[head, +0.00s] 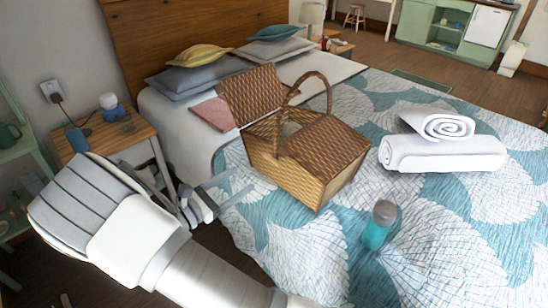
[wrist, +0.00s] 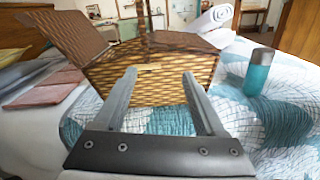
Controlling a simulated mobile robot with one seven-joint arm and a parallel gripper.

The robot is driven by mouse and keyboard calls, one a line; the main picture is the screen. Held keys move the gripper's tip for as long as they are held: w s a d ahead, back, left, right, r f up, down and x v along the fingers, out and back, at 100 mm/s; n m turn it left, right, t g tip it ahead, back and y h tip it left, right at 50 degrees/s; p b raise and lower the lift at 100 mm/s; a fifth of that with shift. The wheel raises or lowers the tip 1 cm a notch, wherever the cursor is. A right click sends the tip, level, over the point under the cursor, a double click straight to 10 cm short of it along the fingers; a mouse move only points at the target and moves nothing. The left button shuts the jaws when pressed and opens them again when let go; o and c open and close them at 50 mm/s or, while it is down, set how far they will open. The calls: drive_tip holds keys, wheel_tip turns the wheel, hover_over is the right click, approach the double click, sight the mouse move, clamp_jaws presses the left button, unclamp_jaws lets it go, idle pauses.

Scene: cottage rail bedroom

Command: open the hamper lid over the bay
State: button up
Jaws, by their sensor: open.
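The wicker hamper (head: 290,172) stands on the bed, with an arched handle (head: 328,92) across its middle. Its left lid (head: 250,94) is raised and leans outward over the open bay (head: 283,127); the raised lid also shows in the wrist view (wrist: 68,36). Its right lid (head: 328,146) lies flat and shut. My gripper (head: 240,185) is open and empty, to the left of the hamper in the head view. In the wrist view, my gripper's fingers (wrist: 160,76) point at the hamper's side wall (wrist: 150,92), apparently without gripping it. The inside of the bay is mostly hidden.
A teal bottle (head: 379,225) stands on the bed in front of the hamper. Rolled white towels (head: 440,152) lie to its right. Pillows (head: 190,78) and pink folded cloth (head: 213,114) lie behind. A wooden nightstand (head: 105,137) stands beside the bed.

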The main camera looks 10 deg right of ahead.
sight(280, 154)
drive_tip(key=b+x, duration=0.1)
drive_tip(key=x, duration=1.3)
drive_tip(key=shift+d, duration=0.2)
clamp_jaws()
idle(0.8)
